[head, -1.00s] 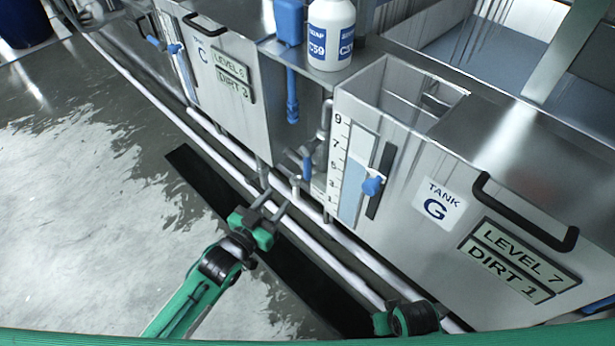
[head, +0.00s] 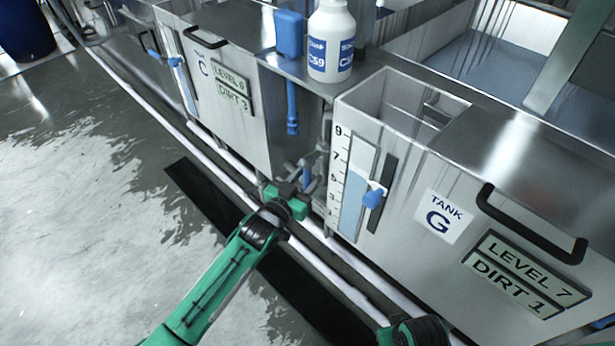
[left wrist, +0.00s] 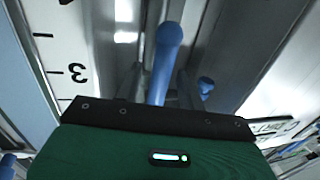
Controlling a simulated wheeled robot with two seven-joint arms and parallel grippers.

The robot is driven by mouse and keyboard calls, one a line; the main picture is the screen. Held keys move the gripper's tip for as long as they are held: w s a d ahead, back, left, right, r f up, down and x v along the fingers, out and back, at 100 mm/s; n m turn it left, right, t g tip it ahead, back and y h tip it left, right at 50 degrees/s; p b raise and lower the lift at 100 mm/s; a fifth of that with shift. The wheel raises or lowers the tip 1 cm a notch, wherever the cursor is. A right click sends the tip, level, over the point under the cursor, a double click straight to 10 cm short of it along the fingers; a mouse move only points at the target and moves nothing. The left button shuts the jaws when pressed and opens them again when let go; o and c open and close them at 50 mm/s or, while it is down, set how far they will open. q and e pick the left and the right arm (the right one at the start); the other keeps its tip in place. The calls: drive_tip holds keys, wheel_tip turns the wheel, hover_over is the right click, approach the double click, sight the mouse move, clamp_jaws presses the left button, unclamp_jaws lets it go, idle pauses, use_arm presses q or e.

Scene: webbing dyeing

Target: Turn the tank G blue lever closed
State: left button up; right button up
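Tank G (head: 437,224) is a steel tank at the right of the head view, with a printed G label. The blue lever (head: 307,178) is on the pipework in the gap at the tank's left side, partly hidden by my gripper. In the left wrist view the blue lever (left wrist: 166,55) stands out long and rounded between the fingers. My left gripper (head: 309,175) is at the lever with its fingers apart, one on each side; I cannot tell whether they touch it. Only a part of my right arm shows at the bottom edge; its gripper is out of view.
A blue slider knob (head: 374,197) sits beside the level scale on tank G's front. Tank C (head: 232,110) stands to the left. A white bottle (head: 331,45) stands on the ledge above the gap. White pipes (head: 345,285) run along the floor; the floor at left is clear.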

use_arm(q)
drive_tip(key=shift+w+d, duration=0.25)
drive_tip(key=shift+w, duration=0.1)
drive_tip(key=shift+c, duration=0.2)
clamp_jaws()
